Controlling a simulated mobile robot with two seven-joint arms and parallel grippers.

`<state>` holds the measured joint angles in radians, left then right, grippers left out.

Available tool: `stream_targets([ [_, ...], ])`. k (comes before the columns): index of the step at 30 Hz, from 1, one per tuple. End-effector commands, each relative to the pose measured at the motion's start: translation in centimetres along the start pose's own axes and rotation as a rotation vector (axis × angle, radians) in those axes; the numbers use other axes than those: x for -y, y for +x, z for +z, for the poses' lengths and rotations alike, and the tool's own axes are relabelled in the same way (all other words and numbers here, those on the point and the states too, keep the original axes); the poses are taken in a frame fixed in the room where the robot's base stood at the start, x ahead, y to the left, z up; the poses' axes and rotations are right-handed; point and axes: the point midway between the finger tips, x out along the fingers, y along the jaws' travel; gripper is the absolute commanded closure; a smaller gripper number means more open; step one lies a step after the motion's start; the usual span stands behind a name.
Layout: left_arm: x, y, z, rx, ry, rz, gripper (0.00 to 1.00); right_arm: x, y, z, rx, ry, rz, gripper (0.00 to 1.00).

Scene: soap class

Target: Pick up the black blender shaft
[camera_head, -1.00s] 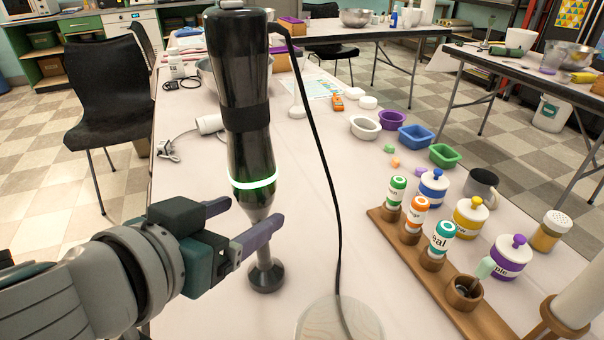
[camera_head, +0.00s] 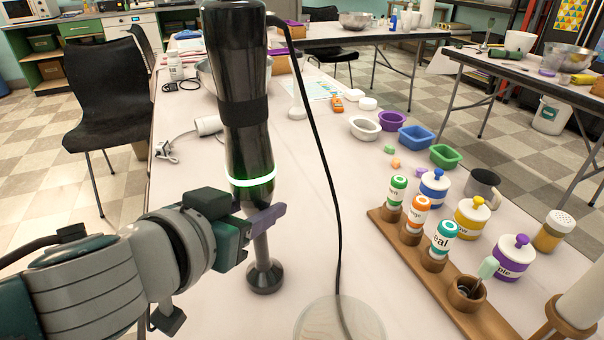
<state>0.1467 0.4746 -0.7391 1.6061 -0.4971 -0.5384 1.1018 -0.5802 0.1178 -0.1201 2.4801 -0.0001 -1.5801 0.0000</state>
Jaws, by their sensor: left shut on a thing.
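The black blender (camera_head: 238,105) stands upright on the white table, with a glowing green ring low on its body. Its shaft (camera_head: 261,244) runs down to a dark bell-shaped foot (camera_head: 265,276) at the tabletop. My left gripper (camera_head: 262,217) reaches in from the left and is shut around the top of the shaft, just under the body. Part of the shaft top is hidden behind the fingers. A black cord (camera_head: 322,170) hangs from the blender's top to the right. My right gripper is not in view.
A wooden rack (camera_head: 398,243) with labelled bottles stands to the right, near lidded jars (camera_head: 471,217). A clear round disc (camera_head: 338,320) lies by the front edge. Coloured bowls (camera_head: 415,138) sit farther back. A black chair (camera_head: 105,95) stands left of the table.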

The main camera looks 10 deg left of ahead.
Motion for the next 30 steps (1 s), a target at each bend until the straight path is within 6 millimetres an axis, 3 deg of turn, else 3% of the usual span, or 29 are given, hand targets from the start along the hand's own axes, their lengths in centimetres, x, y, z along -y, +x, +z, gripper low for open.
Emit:
stream_targets([
  [1, 0.0, 0.0, 0.0, 0.0, 0.0, 0.0, 0.72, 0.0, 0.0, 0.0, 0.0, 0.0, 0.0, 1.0],
  [9, 0.0, 0.0, 0.0, 0.0, 0.0, 0.0, 1.0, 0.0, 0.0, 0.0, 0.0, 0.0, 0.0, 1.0],
  [24, 0.0, 0.0, -0.4, -0.006, 0.0, 0.001, 1.0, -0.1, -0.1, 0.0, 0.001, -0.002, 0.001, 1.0],
  [30, 0.0, -0.6, -1.7, -0.009, -0.001, 0.001, 1.0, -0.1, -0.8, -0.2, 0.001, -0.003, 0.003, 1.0],
])
